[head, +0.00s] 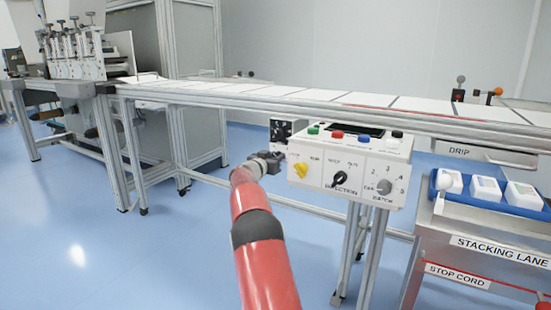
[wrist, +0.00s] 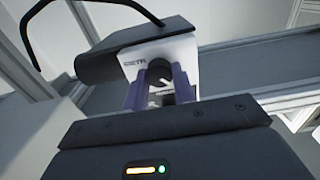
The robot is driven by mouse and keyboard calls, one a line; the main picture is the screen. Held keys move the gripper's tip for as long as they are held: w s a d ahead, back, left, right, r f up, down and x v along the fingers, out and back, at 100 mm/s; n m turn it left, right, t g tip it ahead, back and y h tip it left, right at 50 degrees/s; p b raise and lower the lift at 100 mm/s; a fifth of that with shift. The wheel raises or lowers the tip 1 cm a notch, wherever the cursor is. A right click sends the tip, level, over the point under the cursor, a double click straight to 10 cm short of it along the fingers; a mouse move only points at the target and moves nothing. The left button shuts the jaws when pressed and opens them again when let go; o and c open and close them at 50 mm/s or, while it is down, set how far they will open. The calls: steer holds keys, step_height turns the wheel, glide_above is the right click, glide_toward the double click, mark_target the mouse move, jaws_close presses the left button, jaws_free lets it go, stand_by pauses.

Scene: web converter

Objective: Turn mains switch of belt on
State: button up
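My gripper (wrist: 162,84) shows in the wrist view with its two purple fingers apart. Between and beyond the fingers is a dark piece with white marks, partly hidden; I cannot tell if it is the mains switch or if the fingers touch it. It sits on the white labelled face (wrist: 152,57) of a dark box (wrist: 108,62) with a black cable. In the head view my gripper (head: 279,158) is at the left end of the white control box (head: 350,160), below a black unit with a round grille (head: 279,131). The belt (head: 300,95) runs above.
The control box front carries a yellow knob (head: 299,171), a black direction knob (head: 340,179), a grey batch knob (head: 384,187) and several buttons on top. Metal legs (head: 352,250) stand below. A blue tray (head: 470,204) with white packs is at right. Floor at left is clear.

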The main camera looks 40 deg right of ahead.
steer(key=c, duration=0.3)
steer(key=shift+s+f+m+b, duration=0.1)
steer(key=shift+m+b, duration=0.1)
steer(key=shift+m, duration=2.75)
steer(key=shift+w+f+m+b, duration=0.1)
steer(key=shift+m+b, duration=0.1)
steer(key=shift+m, duration=2.8)
steer(key=shift+s+f+m+b, duration=0.1)
steer(key=shift+m+b, duration=0.1)
steer(key=shift+m, duration=2.75)
steer(key=o, duration=1)
steer(key=shift+r, duration=0.1)
steer(key=shift+c, duration=0.2)
